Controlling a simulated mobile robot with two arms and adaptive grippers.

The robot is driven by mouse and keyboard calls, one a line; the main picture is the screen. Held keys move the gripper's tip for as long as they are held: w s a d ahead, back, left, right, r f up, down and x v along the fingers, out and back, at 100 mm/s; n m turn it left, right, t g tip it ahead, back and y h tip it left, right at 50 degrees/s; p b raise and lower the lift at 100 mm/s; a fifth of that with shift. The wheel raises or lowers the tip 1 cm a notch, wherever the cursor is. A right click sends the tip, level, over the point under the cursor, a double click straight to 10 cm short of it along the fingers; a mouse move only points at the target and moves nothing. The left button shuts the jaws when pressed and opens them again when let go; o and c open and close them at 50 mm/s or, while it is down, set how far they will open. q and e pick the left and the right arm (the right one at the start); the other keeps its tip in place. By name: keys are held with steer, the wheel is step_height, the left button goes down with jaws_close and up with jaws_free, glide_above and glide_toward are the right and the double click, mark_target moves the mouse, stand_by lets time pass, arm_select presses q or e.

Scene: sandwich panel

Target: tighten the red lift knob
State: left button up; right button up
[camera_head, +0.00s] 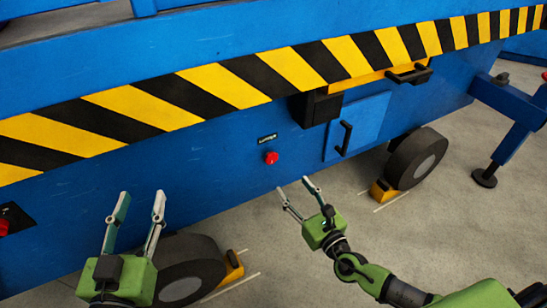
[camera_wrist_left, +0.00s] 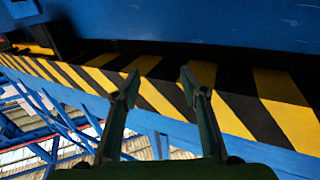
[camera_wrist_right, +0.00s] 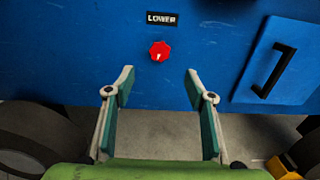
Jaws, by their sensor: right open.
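The red knob (camera_head: 271,158) sits on the blue side panel (camera_head: 225,165) in the head view, below a small dark label. In the right wrist view the red knob (camera_wrist_right: 160,51) has a light pointer mark, and the label (camera_wrist_right: 162,18) above it reads "LOWER". My right gripper (camera_head: 294,184) is open and empty, below and a little right of the knob, apart from it; its fingers (camera_wrist_right: 158,80) also show in the right wrist view. My left gripper (camera_head: 142,194) is open and empty at the lower left; its fingers (camera_wrist_left: 160,75) face the striped band in the left wrist view.
A blue door (camera_head: 357,125) with a black handle (camera_head: 345,138) is right of the knob. A black box (camera_head: 316,108) juts out above it. Wheels (camera_head: 417,158) with yellow chocks (camera_head: 383,191) stand below. A second red part (camera_head: 3,228) shows at the far left.

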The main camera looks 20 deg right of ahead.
glide_toward(272, 158)
steer(key=w, duration=0.4)
steer(key=w+b, duration=0.1)
steer(key=w, duration=0.1)
steer(key=w+a, duration=0.1)
steer(key=w, duration=0.1)
steer(key=shift+w+a+f+b, duration=0.1)
steer(key=shift+w+a+b, duration=0.1)
steer(key=shift+b, duration=0.2)
steer(key=shift+w, duration=0.3)
arm_select(q)
step_height(272, 158, up, 9)
steer(key=s+t+h, duration=0.1)
steer(key=s+t, duration=0.1)
steer(key=t, duration=0.3)
steer(key=shift+s+d+r+h, duration=0.15)
steer(key=shift+d+h, duration=0.25)
arm_select(e)
steer(key=shift+c, duration=0.4)
steer(key=c, duration=1)
